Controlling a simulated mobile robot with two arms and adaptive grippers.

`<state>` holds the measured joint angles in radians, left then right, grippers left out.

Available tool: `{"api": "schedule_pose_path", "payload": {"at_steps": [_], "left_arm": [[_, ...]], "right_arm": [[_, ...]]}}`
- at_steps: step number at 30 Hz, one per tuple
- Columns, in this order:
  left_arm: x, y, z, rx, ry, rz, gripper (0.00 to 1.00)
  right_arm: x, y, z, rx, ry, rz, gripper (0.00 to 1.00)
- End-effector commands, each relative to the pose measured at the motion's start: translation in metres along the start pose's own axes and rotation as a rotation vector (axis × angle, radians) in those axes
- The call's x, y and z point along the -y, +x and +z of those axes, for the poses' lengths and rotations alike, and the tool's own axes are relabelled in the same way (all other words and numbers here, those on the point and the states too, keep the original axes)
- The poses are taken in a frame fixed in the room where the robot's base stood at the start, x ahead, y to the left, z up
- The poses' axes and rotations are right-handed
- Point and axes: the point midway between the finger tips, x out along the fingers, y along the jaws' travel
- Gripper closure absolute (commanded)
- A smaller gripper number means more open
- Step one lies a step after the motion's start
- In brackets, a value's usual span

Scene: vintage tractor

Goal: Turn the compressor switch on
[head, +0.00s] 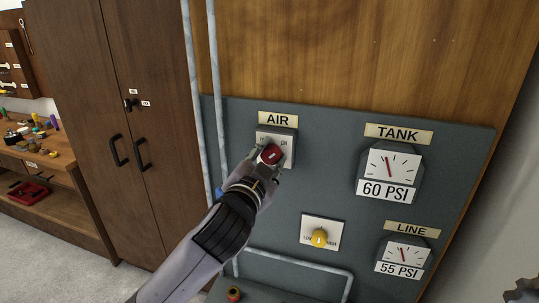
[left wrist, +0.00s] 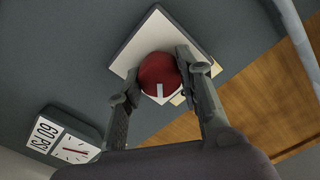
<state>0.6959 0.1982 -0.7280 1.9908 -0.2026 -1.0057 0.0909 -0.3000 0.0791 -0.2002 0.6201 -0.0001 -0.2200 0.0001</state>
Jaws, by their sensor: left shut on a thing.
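The compressor switch is a red round knob (head: 271,154) on a pale square plate (head: 289,138) under the AIR label (head: 278,119). The plate carries small lettering, and "ON" shows at its upper right. My left gripper (head: 268,158) reaches up from below and is shut on the red knob. In the left wrist view the red knob (left wrist: 159,75) sits between the two fingers (left wrist: 158,88), and a white mark shows on its rim. The knob partly hides the plate (left wrist: 150,40).
The grey panel (head: 330,180) also carries a TANK gauge (head: 389,168) at 60 PSI, a LINE gauge (head: 404,254) at 55 PSI and a yellow knob (head: 319,238). Pipes (head: 204,100) run left of the panel. A brown cabinet (head: 140,80) and a workbench (head: 35,160) stand further left.

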Motion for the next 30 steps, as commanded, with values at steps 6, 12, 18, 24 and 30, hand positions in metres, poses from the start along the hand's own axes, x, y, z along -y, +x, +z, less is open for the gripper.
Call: {"api": "schedule_pose_path", "payload": {"at_steps": [6, 12, 18, 24, 30], "left_arm": [[-0.0011, 0.0001, 0.0017, 0.004, 0.010, 0.002, 0.95], [-0.0011, 0.0001, 0.0016, 0.003, 0.010, 0.001, 0.95], [-0.0008, 0.0001, 0.0012, 0.002, 0.009, 0.001, 0.55], [-0.0004, 0.0000, 0.0005, 0.001, 0.008, 0.000, 0.47], [-0.0002, -0.0003, 0.0001, 0.000, 0.007, 0.000, 0.47]], "right_arm": [[0.0001, -0.0003, 0.0000, 0.000, 0.000, 0.000, 0.63], [0.0001, -0.0002, 0.0001, 0.000, 0.000, 0.000, 0.63], [0.0000, -0.0003, 0.0001, 0.000, 0.000, 0.000, 0.63], [0.0000, -0.0003, 0.0001, 0.000, 0.001, 0.000, 0.63], [-0.0018, -0.0003, 0.0007, 0.001, -0.001, 0.002, 0.63]]}}
